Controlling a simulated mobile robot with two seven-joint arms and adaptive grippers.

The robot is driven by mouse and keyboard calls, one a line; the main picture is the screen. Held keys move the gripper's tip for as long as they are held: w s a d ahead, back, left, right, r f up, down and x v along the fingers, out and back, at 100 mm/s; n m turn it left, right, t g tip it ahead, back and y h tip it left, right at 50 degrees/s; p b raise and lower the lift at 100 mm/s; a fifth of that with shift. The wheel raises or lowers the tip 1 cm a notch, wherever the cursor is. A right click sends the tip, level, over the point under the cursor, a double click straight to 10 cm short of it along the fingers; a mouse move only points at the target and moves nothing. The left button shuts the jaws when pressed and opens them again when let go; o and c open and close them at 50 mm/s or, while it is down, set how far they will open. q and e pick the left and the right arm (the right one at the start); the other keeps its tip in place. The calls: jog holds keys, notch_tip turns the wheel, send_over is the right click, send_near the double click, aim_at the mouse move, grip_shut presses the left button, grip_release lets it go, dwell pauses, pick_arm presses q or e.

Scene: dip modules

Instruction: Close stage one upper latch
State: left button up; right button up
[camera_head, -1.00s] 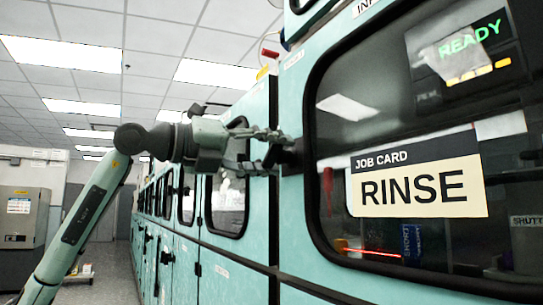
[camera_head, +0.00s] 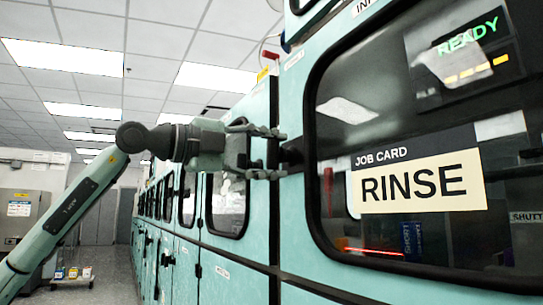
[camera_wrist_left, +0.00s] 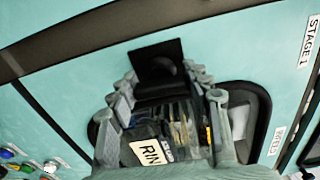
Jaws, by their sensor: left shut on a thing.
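The stage one upper latch is a small black fitting (camera_head: 291,154) on the teal cabinet front, left of the large window in the head view. In the left wrist view it shows as a black plate with a rounded knob (camera_wrist_left: 157,64). My left gripper (camera_head: 280,153) reaches it from the left, one finger above and one below. It is shut on the latch; the fingers stand apart around it, and the exact contact is partly hidden. In the wrist view the fingertips (camera_wrist_left: 170,84) lie either side of the latch's lower part. My right gripper is in neither view.
A dark-framed window (camera_head: 335,95) with a RINSE job card (camera_head: 420,186) is right of the latch. A STAGE 1 label (camera_wrist_left: 309,42) is on the panel. More teal cabinets recede left along an aisle (camera_head: 110,275). A small cart (camera_head: 72,278) stands on the floor.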

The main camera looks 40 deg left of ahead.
pick_arm(q)
jog(key=shift+n, duration=0.4)
jog(key=o, duration=1.2)
jog(key=shift+s, duration=0.1)
jog(key=shift+s+a+r, duration=0.1)
jog(key=shift+s+r, duration=0.05)
jog(key=shift+s, duration=0.6)
jog(key=v, duration=1)
jog(key=shift+s+a, duration=0.15)
